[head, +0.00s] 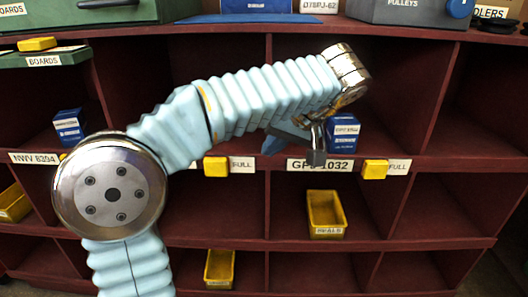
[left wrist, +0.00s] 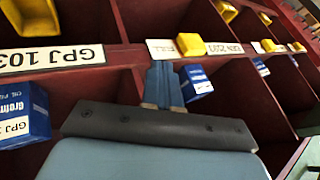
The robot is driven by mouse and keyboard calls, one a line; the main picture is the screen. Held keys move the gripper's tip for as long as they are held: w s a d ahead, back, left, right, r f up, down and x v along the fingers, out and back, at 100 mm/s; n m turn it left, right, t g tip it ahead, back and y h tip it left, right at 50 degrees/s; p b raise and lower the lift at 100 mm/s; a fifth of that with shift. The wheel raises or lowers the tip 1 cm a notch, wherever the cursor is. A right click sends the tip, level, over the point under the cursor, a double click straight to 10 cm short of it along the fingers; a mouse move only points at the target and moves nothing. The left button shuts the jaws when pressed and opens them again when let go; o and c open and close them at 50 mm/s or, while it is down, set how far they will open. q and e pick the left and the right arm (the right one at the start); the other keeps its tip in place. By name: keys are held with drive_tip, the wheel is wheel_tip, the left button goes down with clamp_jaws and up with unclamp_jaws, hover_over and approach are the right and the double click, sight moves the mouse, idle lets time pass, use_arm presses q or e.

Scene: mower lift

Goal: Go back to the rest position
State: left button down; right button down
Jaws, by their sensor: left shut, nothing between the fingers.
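My left arm comes in from the left in the head view, bends up and reaches right across the front of a dark red shelf. My left gripper (head: 314,150) hangs from its end, in front of the compartment above the GPJ 1032 label (head: 320,165). In the left wrist view my left gripper (left wrist: 163,88) is shut, with its blue fingers together and nothing between them. A blue box (head: 343,132) stands just right of the gripper in the head view. My right gripper is in neither view.
The shelf (head: 400,242) has many compartments. Yellow bins (head: 326,214) (head: 219,268) stand in lower ones. Another blue box (head: 69,127) is at the left. Yellow tabs (head: 375,169) sit on the label edge. A grey case (head: 410,12) stands on top.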

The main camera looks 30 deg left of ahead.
use_arm(q)
drive_tip(key=shift+d+r, duration=0.15)
idle(0.4)
drive_tip(key=w+d+f+m+h, duration=0.2)
drive_tip(key=d+f, duration=0.1)
drive_tip(key=f, duration=0.6)
drive_tip(key=w+d+f+m+h, duration=0.1)
drive_tip(key=w+d+f+m, duration=0.15)
drive_tip(key=f, duration=0.65)
drive_tip(key=w+d+f+m+h, duration=0.1)
drive_tip(key=d+f+m+h, duration=0.2)
drive_tip(key=f, duration=0.7)
drive_tip(key=s+d+f+g+h, duration=0.15)
drive_tip(key=s+d+f, duration=0.25)
drive_tip(key=f, duration=0.5)
drive_tip(key=s+d+f+g+h, duration=0.1)
drive_tip(key=s+d+f+h, duration=0.25)
drive_tip(key=f, duration=0.65)
drive_tip(key=s+d+f+n+t, duration=0.1)
drive_tip(key=s+f+t, duration=0.1)
drive_tip(key=s+f, duration=0.6)
drive_tip(key=shift+s+d+f+h, duration=0.15)
drive_tip(key=shift+s+f+h, duration=0.2)
drive_tip(key=shift+s, duration=0.85)
drive_tip(key=shift+n, duration=0.25)
